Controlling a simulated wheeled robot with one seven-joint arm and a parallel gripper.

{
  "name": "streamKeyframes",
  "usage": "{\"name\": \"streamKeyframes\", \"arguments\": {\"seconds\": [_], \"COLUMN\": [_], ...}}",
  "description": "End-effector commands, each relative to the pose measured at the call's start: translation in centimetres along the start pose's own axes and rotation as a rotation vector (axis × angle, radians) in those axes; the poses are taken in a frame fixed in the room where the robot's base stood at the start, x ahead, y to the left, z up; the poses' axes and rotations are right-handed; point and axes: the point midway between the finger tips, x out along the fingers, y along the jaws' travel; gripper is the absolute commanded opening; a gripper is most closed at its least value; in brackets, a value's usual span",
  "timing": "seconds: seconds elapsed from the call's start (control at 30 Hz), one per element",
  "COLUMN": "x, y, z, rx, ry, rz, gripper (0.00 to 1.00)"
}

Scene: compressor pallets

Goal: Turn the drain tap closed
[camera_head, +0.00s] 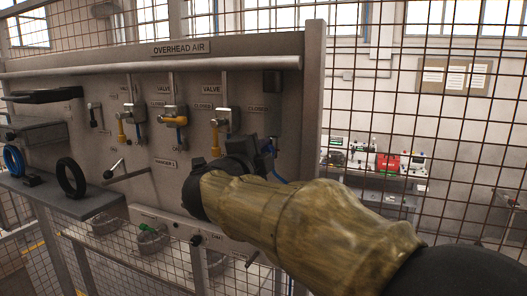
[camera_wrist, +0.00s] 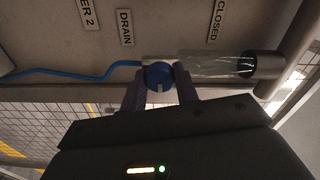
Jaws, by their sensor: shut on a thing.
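In the wrist view, the drain tap's round blue knob (camera_wrist: 159,75) sits between the two fingers of my gripper (camera_wrist: 161,88), which is shut on it. A DRAIN label (camera_wrist: 124,28) and a CLOSED label (camera_wrist: 216,20) are on the panel beside it. A clear cylinder with a dark end (camera_wrist: 225,65) lies to the right of the knob, and a blue hose (camera_wrist: 75,73) runs off to the left. In the head view, my gripper (camera_head: 245,150) is at the panel's right part and my arm hides the knob. I cannot tell the tap's angle.
The grey OVERHEAD AIR panel (camera_head: 225,75) carries several valves with yellow handles (camera_head: 174,121) left of my arm. A lever (camera_head: 125,174) sticks out lower left. A shelf (camera_head: 95,204) holds black and blue rings. Wire mesh fencing (camera_head: 440,150) stands to the right.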

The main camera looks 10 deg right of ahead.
Motion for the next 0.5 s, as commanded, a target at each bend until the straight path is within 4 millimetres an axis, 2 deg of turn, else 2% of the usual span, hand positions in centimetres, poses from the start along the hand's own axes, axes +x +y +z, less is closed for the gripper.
{"name": "streamKeyframes", "arguments": {"seconds": [0.4,0.43,0.5], "x": [-0.01,-0.01,-0.01], "y": [0.16,0.16,0.16], "z": [0.11,0.11,0.10], "rx": [-0.014,-0.014,-0.013], "ry": [-0.002,-0.002,-0.002], "rz": [0.002,0.002,0.002], "gripper": [0.07,0.32,0.46]}}
